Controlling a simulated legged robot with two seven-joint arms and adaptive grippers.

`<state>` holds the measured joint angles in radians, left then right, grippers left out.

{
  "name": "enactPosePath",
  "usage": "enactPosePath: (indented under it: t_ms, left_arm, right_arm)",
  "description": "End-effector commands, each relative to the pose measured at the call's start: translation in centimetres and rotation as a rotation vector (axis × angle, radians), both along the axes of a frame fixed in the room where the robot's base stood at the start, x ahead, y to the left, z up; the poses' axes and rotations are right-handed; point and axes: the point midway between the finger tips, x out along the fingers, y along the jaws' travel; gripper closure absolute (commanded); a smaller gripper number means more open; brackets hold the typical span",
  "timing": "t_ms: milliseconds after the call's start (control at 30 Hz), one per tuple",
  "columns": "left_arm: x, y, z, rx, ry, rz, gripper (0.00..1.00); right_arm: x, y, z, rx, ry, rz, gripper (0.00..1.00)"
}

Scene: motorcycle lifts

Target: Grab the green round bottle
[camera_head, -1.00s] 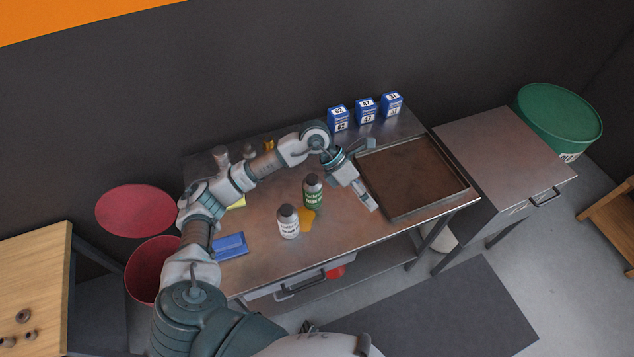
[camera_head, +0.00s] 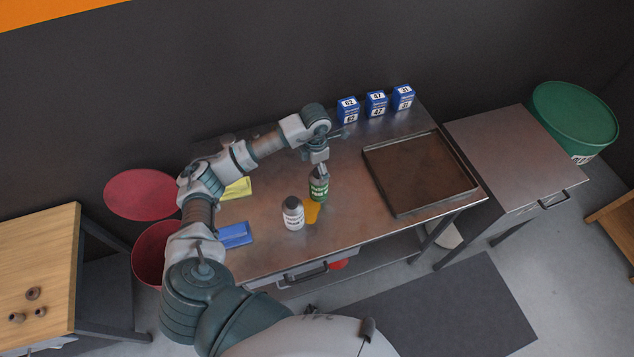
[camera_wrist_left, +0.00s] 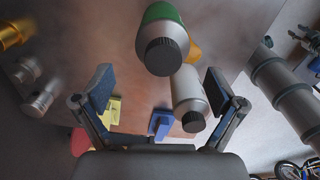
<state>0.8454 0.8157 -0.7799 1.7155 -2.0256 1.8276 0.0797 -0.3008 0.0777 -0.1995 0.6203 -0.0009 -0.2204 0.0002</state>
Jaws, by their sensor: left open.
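The green round bottle (camera_head: 319,190) stands upright on the metal workbench (camera_head: 270,200), with a grey shoulder and dark cap. My left gripper (camera_head: 319,170) is at the bottle's top in the head view, its fingers partly hard to make out. In the left wrist view the open fingers (camera_wrist_left: 160,92) are spread wide, and the green bottle (camera_wrist_left: 162,40) shows cap-first just beyond the gap between them. A white-labelled grey bottle (camera_head: 293,214) stands close by at the front left; it also shows in the wrist view (camera_wrist_left: 188,95). My right gripper is not in view.
A blue item (camera_head: 235,235) and a yellow item (camera_head: 238,188) lie to the left. A brown tray (camera_head: 415,172) is on the right, with blue boxes (camera_head: 376,104) at the back.

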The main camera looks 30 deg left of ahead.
Motion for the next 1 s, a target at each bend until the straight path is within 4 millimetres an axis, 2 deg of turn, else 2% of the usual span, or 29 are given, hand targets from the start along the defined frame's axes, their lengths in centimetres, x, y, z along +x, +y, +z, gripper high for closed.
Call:
enactPosePath:
  t_ms: [167,433,700,1000]
  left_arm:
    - [0.2,-0.4,-1.3,0.001,0.003,0.000,0.05]
    - [0.6,-0.1,-5.2,0.001,0.002,-0.001,0.05]
    - [0.7,0.2,-5.7,-0.002,-0.001,-0.002,0.05]
    - [0.7,0.1,-5.7,0.000,0.000,-0.001,0.80]
  right_arm:
    - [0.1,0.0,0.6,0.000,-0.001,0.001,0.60]
    - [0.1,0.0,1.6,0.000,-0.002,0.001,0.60]
    - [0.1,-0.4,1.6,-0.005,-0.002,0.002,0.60]
    - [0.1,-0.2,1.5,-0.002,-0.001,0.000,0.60]
